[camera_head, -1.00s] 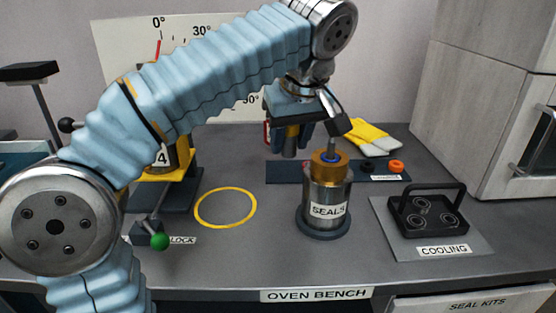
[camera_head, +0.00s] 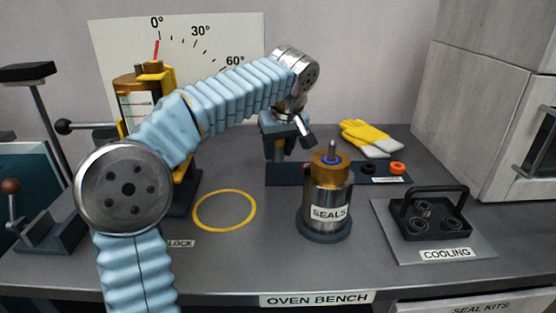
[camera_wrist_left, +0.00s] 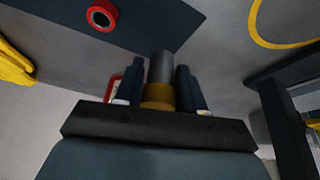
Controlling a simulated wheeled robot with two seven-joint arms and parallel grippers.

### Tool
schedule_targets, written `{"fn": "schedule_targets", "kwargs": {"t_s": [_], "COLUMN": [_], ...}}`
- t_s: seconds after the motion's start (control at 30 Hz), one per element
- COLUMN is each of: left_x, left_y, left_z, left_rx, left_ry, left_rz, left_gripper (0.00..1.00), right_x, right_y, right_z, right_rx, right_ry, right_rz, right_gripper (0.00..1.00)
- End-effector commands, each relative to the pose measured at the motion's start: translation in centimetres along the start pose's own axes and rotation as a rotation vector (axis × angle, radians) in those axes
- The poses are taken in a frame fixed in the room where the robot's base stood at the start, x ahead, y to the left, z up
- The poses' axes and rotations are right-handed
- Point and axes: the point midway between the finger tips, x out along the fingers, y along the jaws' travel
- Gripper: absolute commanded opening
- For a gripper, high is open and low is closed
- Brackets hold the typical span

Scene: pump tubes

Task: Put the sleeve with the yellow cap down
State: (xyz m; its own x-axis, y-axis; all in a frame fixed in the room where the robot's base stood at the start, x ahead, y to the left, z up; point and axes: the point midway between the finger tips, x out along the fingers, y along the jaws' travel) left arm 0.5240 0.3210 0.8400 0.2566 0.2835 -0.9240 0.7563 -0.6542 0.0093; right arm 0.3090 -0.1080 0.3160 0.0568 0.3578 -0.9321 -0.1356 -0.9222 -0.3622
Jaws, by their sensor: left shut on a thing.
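My left gripper (camera_head: 278,150) hangs fingers down over the back of the bench, above the dark blue strip (camera_head: 300,177). In the left wrist view the gripper (camera_wrist_left: 159,82) is shut on the sleeve (camera_wrist_left: 161,68), a grey cylinder with a yellow cap (camera_wrist_left: 158,96) at the end nearer the palm. The sleeve points away from the palm between the fingers. In the head view the fingers mostly hide it, and I cannot tell whether it touches the strip. My right gripper is not in view.
The SEALS pot (camera_head: 327,190) stands right of the gripper. Farther right are the COOLING rack (camera_head: 462,218), an orange ring (camera_head: 397,168) and yellow gloves (camera_head: 366,135). A yellow ring (camera_head: 224,231) marks clear bench at left. A gauge stand (camera_head: 140,105) is behind my arm.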

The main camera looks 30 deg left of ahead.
Motion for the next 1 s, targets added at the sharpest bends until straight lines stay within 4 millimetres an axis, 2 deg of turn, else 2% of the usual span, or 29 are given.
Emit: {"fn": "schedule_targets", "kwargs": {"t_s": [0.07, 0.23, 0.6, 0.63, 0.77, 1.0], "left_x": [1.1, 3.5, 4.0, 3.8, 3.8, 3.8], "left_y": [0.1, 0.0, 0.1, 0.1, 0.1, 0.1], "left_z": [-0.3, 0.9, 1.1, 1.1, 1.1, 1.0], "left_rx": [0.000, 0.001, 0.001, 0.000, 0.000, 0.000], "left_ry": [-0.002, 0.000, 0.000, 0.000, -0.001, -0.001], "left_rz": [-0.002, -0.001, 0.000, 0.000, 0.000, 0.000], "left_gripper": [0.00, 0.00, 0.00, 0.44, 0.64, 0.65], "right_x": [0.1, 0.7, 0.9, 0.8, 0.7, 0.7], "right_y": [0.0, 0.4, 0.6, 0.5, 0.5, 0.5], "right_z": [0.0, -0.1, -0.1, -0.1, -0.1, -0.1], "right_rx": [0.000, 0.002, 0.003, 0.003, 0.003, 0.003], "right_ry": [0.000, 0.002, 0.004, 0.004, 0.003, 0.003], "right_rz": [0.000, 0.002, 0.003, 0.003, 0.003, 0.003], "right_gripper": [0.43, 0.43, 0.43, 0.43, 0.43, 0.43]}}
